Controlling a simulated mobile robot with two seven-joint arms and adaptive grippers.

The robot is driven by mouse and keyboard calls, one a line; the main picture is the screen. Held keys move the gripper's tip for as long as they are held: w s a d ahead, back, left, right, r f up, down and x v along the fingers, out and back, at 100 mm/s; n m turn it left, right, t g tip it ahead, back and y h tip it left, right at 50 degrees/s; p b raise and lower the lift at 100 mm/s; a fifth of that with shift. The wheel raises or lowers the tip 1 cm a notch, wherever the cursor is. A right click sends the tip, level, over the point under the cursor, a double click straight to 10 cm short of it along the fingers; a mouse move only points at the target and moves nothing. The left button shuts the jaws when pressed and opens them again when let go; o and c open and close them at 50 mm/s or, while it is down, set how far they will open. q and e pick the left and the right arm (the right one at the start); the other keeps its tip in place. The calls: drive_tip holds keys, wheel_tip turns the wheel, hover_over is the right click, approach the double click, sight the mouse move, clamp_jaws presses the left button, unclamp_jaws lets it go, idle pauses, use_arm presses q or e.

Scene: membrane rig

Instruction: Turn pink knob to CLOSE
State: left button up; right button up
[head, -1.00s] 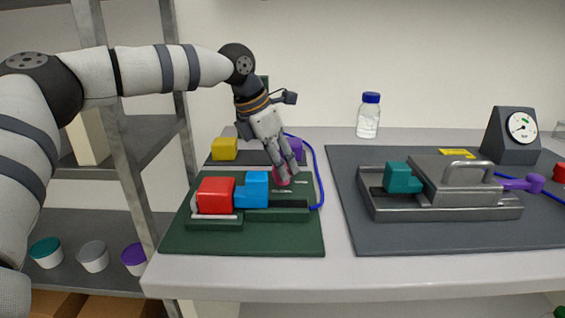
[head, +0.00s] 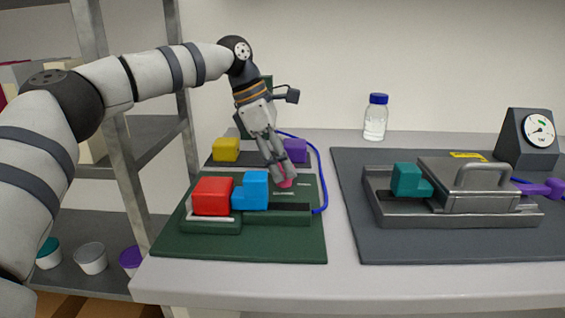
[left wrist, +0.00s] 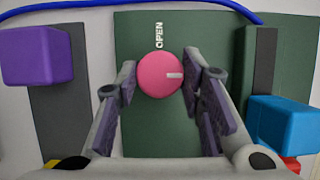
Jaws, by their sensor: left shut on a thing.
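The pink knob (head: 286,183) stands on the green board (head: 285,247), behind the blue block. In the left wrist view the round knob (left wrist: 159,74) lies between my fingers, its pale mark pointing right, away from the OPEN lettering (left wrist: 158,36) above it. In the head view, small pale lettering lies in front of the knob and to its right, too small to read surely. My left gripper (head: 279,181) comes down from above and is shut on the knob, one finger on each side. My right gripper is not in view.
Red (head: 212,196) and blue (head: 257,190) blocks stand in front of the knob; yellow (head: 226,150) and purple (head: 295,150) blocks stand behind. A blue tube (head: 323,180) curves around the right. A metal rig (head: 465,185), gauge (head: 527,138) and bottle (head: 375,118) stand farther right.

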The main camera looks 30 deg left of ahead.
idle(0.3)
use_arm(q)
drive_tip(key=o, duration=1.1)
drive_tip(key=shift+o, duration=0.2)
drive_tip(key=v, duration=1.2)
